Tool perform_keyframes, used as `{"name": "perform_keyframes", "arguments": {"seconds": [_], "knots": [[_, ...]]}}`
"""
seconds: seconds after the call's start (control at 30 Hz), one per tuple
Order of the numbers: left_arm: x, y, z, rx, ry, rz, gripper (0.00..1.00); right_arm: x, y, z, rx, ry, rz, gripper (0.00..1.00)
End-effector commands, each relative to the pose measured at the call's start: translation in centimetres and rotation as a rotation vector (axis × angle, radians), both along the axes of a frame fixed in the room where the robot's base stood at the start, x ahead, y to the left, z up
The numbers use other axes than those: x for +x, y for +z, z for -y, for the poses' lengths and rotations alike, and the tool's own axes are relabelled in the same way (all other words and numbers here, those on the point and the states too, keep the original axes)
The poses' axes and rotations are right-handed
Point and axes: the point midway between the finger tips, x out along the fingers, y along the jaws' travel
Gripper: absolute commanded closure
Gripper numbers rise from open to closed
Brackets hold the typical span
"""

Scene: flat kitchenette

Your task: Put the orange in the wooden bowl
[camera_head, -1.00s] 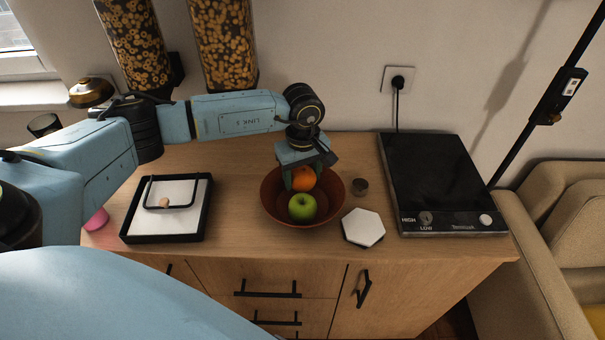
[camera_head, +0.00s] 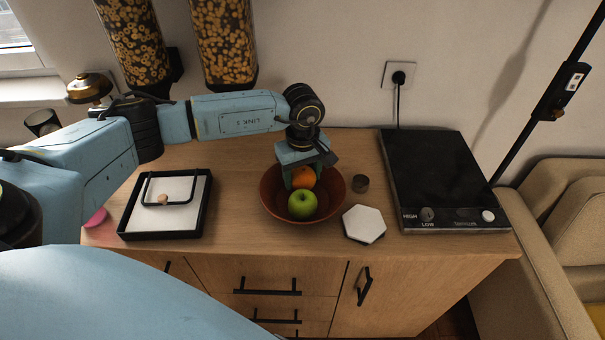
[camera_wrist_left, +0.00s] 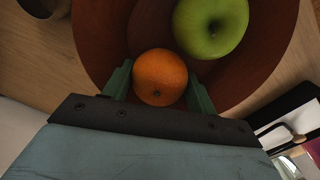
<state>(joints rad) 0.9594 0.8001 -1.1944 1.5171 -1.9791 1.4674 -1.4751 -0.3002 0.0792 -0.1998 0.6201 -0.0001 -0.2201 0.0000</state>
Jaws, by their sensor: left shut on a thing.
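The orange (camera_head: 303,178) is between the fingers of my left gripper (camera_head: 302,180), which is shut on it. It also shows in the left wrist view (camera_wrist_left: 160,78), with a green finger on each side. The gripper and orange are over the wooden bowl (camera_head: 273,205), inside its rim as seen from above. The bowl also shows in the left wrist view (camera_wrist_left: 100,40). I cannot tell whether the orange touches the bowl's bottom. A green apple (camera_head: 302,204) lies in the bowl, in front of the orange. My right gripper is not in view.
A black-framed tray (camera_head: 150,236) lies left of the bowl. A black hob (camera_head: 440,175) is farther right. Cereal dispensers (camera_head: 225,40) hang behind the arm.

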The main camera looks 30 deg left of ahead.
Motion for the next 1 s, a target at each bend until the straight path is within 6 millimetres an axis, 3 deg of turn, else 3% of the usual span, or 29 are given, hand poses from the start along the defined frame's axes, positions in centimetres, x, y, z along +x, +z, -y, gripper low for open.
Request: {"name": "perform_keyframes", "arguments": {"seconds": [0.07,0.1,0.3,0.67,1.0], "knots": [[0.0,0.0,0.0,0.000,0.000,0.000,0.68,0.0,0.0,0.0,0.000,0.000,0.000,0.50],[0.0,0.0,0.0,0.000,0.000,0.000,0.41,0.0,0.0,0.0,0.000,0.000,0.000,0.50],[0.0,0.0,0.0,-0.001,0.000,0.001,0.17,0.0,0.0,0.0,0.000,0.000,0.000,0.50],[0.1,0.8,0.0,-0.001,0.000,0.003,0.17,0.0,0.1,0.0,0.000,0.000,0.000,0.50],[0.1,7.8,0.0,-0.001,0.000,0.005,0.17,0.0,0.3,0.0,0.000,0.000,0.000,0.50]]}}
